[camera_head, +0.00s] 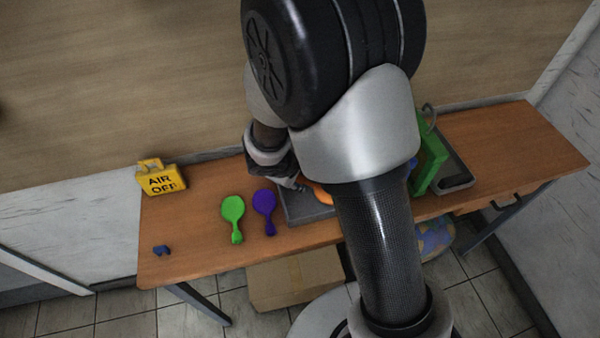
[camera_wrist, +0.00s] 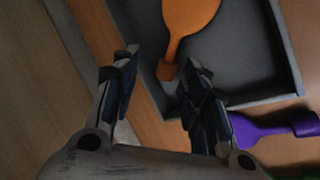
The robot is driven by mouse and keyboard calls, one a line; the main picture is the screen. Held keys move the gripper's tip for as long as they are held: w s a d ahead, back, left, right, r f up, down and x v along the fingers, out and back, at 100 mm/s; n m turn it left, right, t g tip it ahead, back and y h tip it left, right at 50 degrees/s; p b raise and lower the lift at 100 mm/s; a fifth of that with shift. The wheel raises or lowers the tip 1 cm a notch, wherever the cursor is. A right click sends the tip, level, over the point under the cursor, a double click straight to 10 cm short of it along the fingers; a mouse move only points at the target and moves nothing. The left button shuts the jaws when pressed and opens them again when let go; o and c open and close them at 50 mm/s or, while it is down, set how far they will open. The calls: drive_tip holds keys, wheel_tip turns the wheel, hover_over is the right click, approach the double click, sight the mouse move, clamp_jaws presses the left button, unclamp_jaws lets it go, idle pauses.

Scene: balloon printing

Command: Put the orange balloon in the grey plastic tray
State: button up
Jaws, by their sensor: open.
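The orange balloon (camera_wrist: 186,22) lies in the grey plastic tray (camera_wrist: 240,42), its neck near the tray's edge in the wrist view. In the head view a small part of the orange balloon (camera_head: 322,193) shows beside my arm, which hides the rest of it. The grey tray (camera_head: 297,208) is partly hidden there too. My gripper (camera_wrist: 158,72) is open and empty, with its fingers apart near the balloon's neck end and over the tray's edge. In the head view my gripper (camera_head: 296,184) is at the tray's left part.
A purple balloon (camera_head: 265,205) and a green balloon (camera_head: 233,213) lie left of the tray on the wooden table (camera_head: 190,225). A yellow "AIR OFF" block (camera_head: 161,179) stands at the back left. A green frame (camera_head: 430,160) stands at the right by another tray (camera_head: 459,178).

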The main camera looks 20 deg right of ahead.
drive_tip(key=shift+r, duration=0.1)
drive_tip(key=shift+r+p, duration=0.55)
drive_tip(key=shift+p, duration=0.25)
drive_tip(key=p+v, duration=0.5)
drive_tip(key=v, duration=0.7)
drive_tip(key=s+d+r+m, duration=0.5)
drive_tip(key=s+d+r, duration=0.15)
drive_tip(key=r, duration=0.35)
drive_tip(key=s+r+m+y, duration=0.2)
drive_tip(key=s+r, duration=0.1)
drive_tip(key=s, duration=0.3)
drive_tip(key=s+a+r+m+y, duration=0.1)
drive_tip(key=s+r+m+y, duration=0.1)
drive_tip(key=s+r, duration=0.2)
drive_tip(key=shift+s+a, duration=0.2)
drive_tip(key=shift+s, duration=1)
drive_tip(key=shift+r, duration=0.1)
